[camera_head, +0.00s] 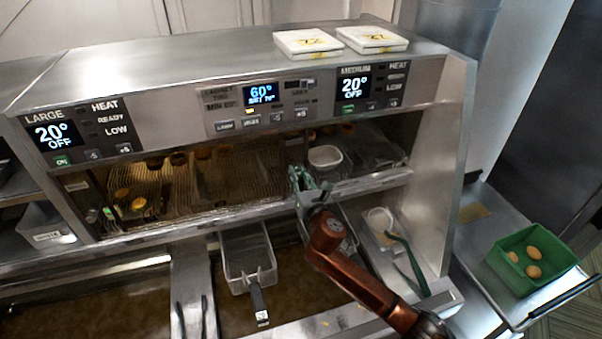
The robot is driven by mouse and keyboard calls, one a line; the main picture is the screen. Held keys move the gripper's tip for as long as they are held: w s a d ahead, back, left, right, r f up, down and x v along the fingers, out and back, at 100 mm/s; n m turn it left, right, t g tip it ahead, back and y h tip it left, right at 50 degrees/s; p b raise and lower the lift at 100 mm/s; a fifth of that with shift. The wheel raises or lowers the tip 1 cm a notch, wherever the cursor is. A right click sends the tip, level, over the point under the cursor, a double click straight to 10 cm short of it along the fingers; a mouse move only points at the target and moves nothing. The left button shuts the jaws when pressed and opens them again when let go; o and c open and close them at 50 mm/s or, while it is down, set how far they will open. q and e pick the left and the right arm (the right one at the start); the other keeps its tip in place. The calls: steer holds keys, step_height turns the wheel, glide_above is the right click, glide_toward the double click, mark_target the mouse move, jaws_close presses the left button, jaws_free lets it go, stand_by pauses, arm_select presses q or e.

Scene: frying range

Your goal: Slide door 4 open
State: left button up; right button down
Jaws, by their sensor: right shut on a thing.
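The frying range has a long lit cabinet under its control panel (262,103). Its front opening holds sliding doors whose numbers I cannot read. My right gripper (308,183) is at the front of this opening, right of the middle, by the lower ledge. It is shut on what appears to be the edge or handle of door 4; the gripper itself hides the grasped part. To the right of the gripper the opening shows a white bowl (325,156) inside. My left gripper is not in view.
A fryer basket (247,262) with a black handle sits below the cabinet, left of my right arm. A tray with a ring-shaped item and tongs (408,262) lies to the right. A green crate (507,283) of eggs stands far right. Two white boxes (307,42) rest on top.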

steer(key=c, duration=1.7)
jaws_free()
steer(key=shift+d, duration=0.1)
steer(key=shift+c, duration=0.2)
steer(key=v, duration=1.2)
